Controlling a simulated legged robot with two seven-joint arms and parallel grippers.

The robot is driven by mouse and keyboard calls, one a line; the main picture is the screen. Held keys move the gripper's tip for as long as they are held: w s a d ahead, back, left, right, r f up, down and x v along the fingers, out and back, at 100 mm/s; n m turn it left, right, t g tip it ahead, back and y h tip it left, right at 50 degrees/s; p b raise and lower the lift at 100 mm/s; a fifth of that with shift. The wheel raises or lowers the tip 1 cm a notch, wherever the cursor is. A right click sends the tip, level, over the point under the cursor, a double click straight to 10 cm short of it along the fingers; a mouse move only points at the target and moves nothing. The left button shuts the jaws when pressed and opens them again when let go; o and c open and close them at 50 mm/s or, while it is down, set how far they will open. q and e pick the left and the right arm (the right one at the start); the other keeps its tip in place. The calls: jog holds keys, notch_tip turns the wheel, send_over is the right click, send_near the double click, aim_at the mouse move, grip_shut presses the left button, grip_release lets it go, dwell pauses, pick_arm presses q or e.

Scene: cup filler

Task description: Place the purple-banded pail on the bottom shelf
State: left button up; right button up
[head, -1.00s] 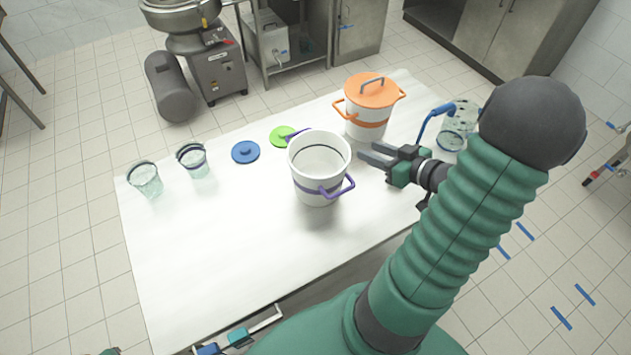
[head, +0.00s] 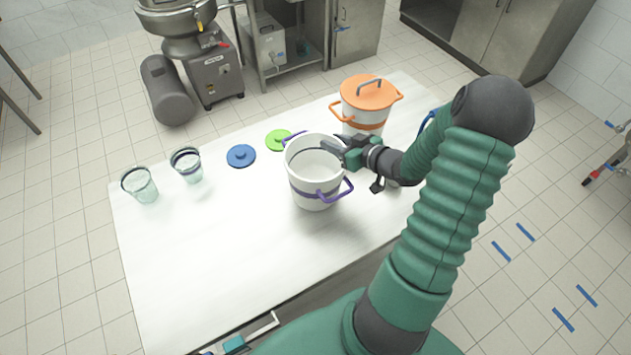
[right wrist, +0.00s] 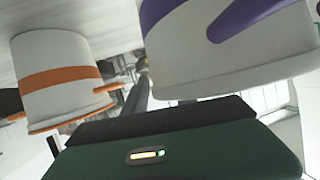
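The white purple-banded pail (head: 308,188) stands upright and lidless on the white table, with purple handles on its sides. My right gripper (head: 332,153) is at the pail's right rim, its fingers reaching over the rim in the head view. Whether they are closed on the rim cannot be told. In the right wrist view the pail (right wrist: 225,60) fills the upper right, close to my gripper; the fingertips are not clear there. My left gripper is not in view.
An orange-lidded pail (head: 368,100) stands close behind my right gripper. Blue (head: 241,156) and green (head: 279,140) lids lie left of the purple-banded pail. Two clear cups (head: 140,185) (head: 187,165) stand farther left. The table's (head: 215,255) front left is clear.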

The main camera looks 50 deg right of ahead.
jog(key=shift+a+r, duration=0.1)
jog(key=shift+a, duration=0.15)
grip_shut()
jog(key=shift+d, duration=0.1)
dwell(0.8)
